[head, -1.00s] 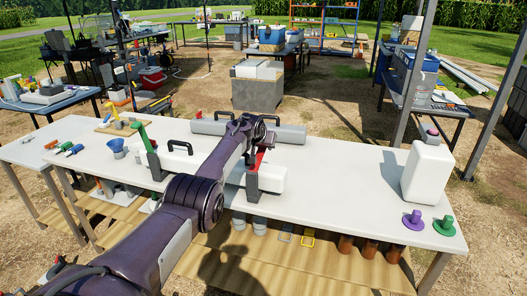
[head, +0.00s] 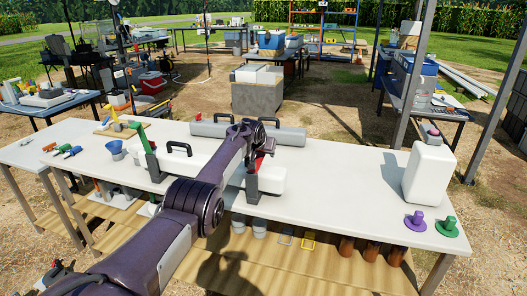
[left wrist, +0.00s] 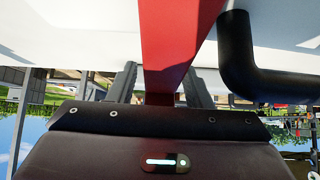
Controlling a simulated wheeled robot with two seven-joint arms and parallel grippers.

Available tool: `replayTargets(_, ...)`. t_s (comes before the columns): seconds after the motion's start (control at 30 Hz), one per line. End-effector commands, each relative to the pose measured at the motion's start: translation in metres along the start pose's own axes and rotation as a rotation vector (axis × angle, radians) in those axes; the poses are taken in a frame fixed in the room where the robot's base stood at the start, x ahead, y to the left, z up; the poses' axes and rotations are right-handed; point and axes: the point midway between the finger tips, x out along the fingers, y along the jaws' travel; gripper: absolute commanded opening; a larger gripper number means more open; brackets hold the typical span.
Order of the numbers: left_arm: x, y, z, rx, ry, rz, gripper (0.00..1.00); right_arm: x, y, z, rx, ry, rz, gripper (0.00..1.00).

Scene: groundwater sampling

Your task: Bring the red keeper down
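The red keeper (head: 259,162) stands raised at the right-hand dark bracket (head: 251,184) of a white cylinder (head: 270,179) lying on the white table. My left gripper (head: 262,142) is at the keeper, partly hidden by its own arm. In the left wrist view the red keeper (left wrist: 168,45) runs down between my two fingers (left wrist: 160,72), with narrow gaps showing beside it, so the fingers look open around it. A green keeper (head: 143,138) stands raised at the left-hand bracket (head: 153,168). My right gripper is not in view.
A black handle (head: 180,148) rises from the cylinder, and a black bar (left wrist: 238,60) is close beside the fingers. A grey tube (head: 290,137) lies behind. A white jug (head: 429,172), purple piece (head: 415,222) and green piece (head: 447,227) stand at the right. The table between is clear.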

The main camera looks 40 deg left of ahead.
Motion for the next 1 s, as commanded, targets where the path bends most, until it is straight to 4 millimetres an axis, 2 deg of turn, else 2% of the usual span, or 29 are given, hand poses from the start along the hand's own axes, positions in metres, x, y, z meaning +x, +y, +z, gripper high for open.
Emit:
replayTargets(0.43,-0.007,-0.001,-0.007,-0.002,0.014,-0.001,0.49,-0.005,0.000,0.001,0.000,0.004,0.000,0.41)
replayTargets(0.77,-0.034,-0.001,-0.006,0.000,0.012,-0.002,0.49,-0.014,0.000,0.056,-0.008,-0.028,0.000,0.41)
replayTargets(1.0,-0.059,-0.001,-0.004,-0.001,0.012,-0.001,0.49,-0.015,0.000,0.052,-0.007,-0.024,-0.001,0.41)
